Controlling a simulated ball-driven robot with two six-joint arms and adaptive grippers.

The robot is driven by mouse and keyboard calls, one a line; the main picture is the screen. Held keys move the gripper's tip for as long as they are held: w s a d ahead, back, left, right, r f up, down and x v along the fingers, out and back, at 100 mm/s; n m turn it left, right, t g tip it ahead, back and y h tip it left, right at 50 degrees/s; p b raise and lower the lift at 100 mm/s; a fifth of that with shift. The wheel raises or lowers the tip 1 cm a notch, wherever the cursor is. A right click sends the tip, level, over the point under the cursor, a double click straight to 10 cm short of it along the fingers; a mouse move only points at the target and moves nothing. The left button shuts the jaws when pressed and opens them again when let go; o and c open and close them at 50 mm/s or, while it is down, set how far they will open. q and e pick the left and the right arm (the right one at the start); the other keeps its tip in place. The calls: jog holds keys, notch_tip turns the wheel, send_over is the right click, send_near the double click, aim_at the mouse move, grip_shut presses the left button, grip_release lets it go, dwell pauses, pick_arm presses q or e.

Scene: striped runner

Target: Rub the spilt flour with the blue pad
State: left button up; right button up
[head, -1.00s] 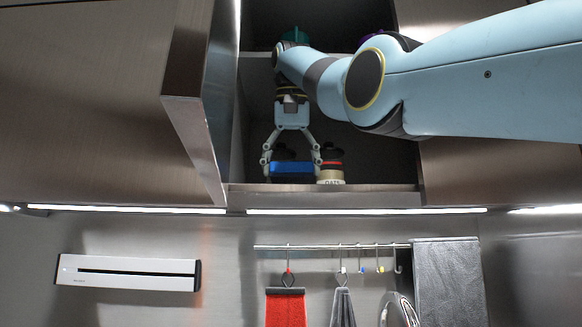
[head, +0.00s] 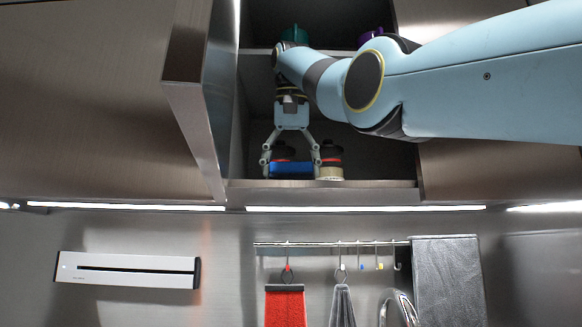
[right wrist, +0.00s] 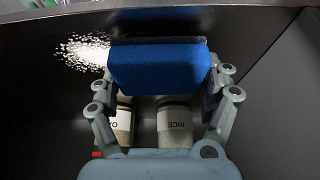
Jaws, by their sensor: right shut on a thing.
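The blue pad (head: 291,168) is held between the fingers of my right gripper (head: 291,160), inside the open wall cabinet. In the right wrist view the blue pad (right wrist: 160,66) spans between the fingertips of the right gripper (right wrist: 160,78), which is shut on it. The spilt flour (right wrist: 88,51) is a white speckled patch on the dark shelf, just left of the pad and partly hidden behind it or the finger. The flour cannot be made out in the head view. My left gripper is not in view.
Two labelled jars stand by the gripper, one marked RICE (right wrist: 174,122); a jar (head: 330,163) shows right of the pad. The open cabinet door (head: 196,95) is close on the left. A teal item (head: 295,35) and a purple item (head: 371,36) sit on the upper shelf.

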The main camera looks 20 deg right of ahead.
jog(key=shift+f+b, duration=0.35)
jog(key=shift+f, duration=0.15)
jog(key=shift+d, duration=0.1)
